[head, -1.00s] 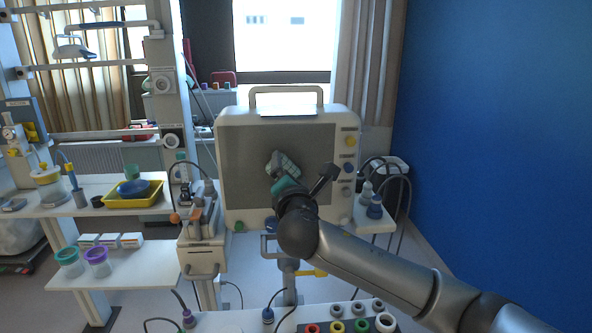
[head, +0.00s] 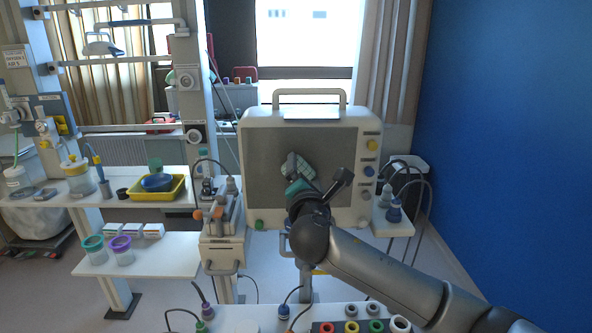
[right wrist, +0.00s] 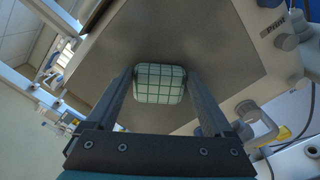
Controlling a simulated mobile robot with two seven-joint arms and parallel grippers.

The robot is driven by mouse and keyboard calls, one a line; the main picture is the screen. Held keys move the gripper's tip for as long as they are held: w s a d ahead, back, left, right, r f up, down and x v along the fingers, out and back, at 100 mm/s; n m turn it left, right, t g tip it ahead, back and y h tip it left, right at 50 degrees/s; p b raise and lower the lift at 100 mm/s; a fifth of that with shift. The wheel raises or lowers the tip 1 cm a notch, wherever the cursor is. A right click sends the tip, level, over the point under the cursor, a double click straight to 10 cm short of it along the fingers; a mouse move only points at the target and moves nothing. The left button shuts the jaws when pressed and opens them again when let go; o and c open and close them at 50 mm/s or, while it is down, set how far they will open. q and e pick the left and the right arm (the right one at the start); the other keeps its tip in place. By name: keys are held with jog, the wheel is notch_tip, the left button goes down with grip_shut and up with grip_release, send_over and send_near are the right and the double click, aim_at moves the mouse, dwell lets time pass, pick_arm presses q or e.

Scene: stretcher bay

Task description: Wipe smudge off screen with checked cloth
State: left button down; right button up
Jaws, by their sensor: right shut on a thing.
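The screen (head: 262,180) is a grey panel in a pale monitor housing with a carry handle on top. My right gripper (head: 296,172) is in front of the middle of the screen. It is shut on the green-and-white checked cloth (head: 307,167). In the right wrist view, the cloth (right wrist: 160,86) is a rounded pad between the two fingers, in front of the screen (right wrist: 215,45). I cannot tell whether it touches the glass. I see no smudge on the visible part of the screen. My left gripper is not in view.
A yellow tray (head: 170,194) with a blue bowl stands on the left shelf. Jars with teal and purple rims (head: 120,250) stand lower down. A device with a handle (head: 222,245) is left of the monitor. Colored rings (head: 350,327) sit at the front. A blue wall (head: 510,150) closes the right.

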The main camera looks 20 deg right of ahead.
jog(key=shift+s+d, duration=0.25)
jog(key=shift+d, duration=0.65)
jog(key=shift+s+d, duration=0.25)
jog(key=shift+d, duration=0.6)
jog(key=shift+s+d, duration=0.25)
jog(key=shift+d, duration=0.65)
jog(key=w+a, duration=0.2)
jog(key=a, duration=0.5)
jog(key=shift+a, duration=0.25)
jog(key=shift+w, duration=0.1)
jog(key=v, duration=0.6)
jog(key=v, duration=0.3)
